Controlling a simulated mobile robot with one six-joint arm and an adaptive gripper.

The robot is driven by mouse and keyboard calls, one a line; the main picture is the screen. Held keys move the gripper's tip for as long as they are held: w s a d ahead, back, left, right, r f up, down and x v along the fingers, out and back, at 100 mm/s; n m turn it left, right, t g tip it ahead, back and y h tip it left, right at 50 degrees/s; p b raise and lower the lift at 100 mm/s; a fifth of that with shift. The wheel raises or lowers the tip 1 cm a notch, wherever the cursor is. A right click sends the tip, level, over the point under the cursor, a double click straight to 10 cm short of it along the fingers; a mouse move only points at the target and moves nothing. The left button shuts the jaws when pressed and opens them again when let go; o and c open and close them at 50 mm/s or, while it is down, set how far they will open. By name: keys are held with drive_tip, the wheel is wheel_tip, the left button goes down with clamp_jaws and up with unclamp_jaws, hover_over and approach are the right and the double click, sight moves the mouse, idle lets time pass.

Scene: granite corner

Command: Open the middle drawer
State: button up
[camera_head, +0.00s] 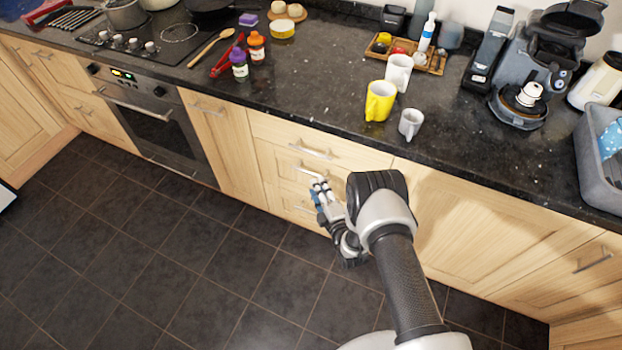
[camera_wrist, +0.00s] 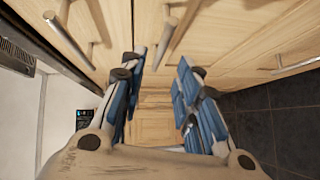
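The middle drawer (camera_head: 281,166) is in the light-wood drawer stack under the counter, and its front looks flush with the stack. Its metal bar handle (camera_head: 309,174) shows just above my gripper (camera_head: 320,188) in the head view. In the wrist view my gripper (camera_wrist: 162,62) is open, with blue-padded fingers on both sides. The middle handle (camera_wrist: 168,32) shows in the gap between the fingertips. I cannot tell whether the fingers touch it. My arm hides the right part of the lower drawers in the head view.
The top drawer handle (camera_head: 311,151) is above, and the bottom drawer handle (camera_head: 306,209) is below. Both the top handle (camera_wrist: 66,14) and bottom handle (camera_wrist: 292,69) also flank the gripper in the wrist view. The counter (camera_head: 300,90) overhangs the drawers. The tiled floor (camera_head: 170,250) is clear.

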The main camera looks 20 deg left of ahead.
drive_tip(key=b+x, duration=0.2)
drive_tip(key=x, duration=0.5)
drive_tip(key=shift+c, duration=0.5)
clamp_jaws()
